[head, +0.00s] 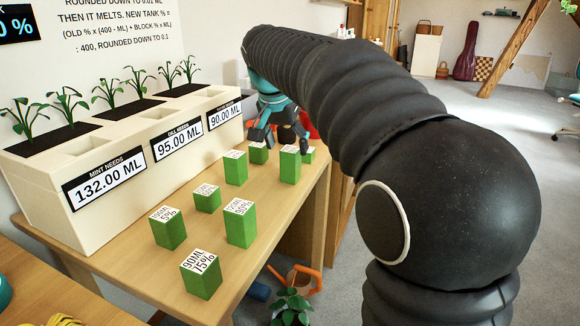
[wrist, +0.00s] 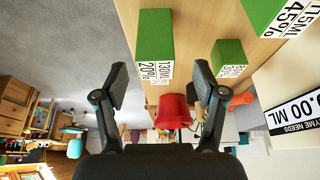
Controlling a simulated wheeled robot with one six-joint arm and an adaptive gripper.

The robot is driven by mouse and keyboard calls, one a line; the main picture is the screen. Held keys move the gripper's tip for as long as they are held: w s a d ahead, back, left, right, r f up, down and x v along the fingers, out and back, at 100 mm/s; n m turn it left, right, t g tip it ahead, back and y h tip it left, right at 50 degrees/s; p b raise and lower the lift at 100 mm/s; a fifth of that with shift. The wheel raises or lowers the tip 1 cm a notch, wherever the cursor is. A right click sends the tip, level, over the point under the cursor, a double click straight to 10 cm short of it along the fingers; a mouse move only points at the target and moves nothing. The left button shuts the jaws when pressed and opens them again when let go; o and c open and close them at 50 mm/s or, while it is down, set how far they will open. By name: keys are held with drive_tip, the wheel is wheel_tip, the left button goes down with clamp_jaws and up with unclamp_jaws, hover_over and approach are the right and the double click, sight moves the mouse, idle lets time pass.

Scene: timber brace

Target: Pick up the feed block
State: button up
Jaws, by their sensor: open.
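A block labelled 90 ML 75% (head: 202,280) is nearest, and a tall block (head: 290,167) and a small block (head: 258,154) stand near my gripper (head: 278,133). My gripper is above the table's far end, open and empty, partly hidden by my arm. In the wrist view, my gripper (wrist: 161,84) has its fingers spread apart. A block labelled 130 ML 20% (wrist: 155,35) shows beyond them, with a smaller block (wrist: 230,55) and a 115 ML 45% block (wrist: 285,12) to the right.
A cream planter (head: 45,190) with seedlings and labels for 132, 95 and 90 ML stands along the table's back. The wooden table (head: 120,240) has bare room at front left. A potted plant (head: 290,308) is on the floor below. A red object (wrist: 173,110) shows between my fingers.

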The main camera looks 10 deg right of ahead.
drive_tip(key=shift+s+x, duration=0.15)
drive_tip(key=shift+x, duration=1)
drive_tip(key=shift+s+x, duration=0.15)
drive_tip(key=shift+x, duration=0.95)
drive_tip(key=c, duration=1.3)
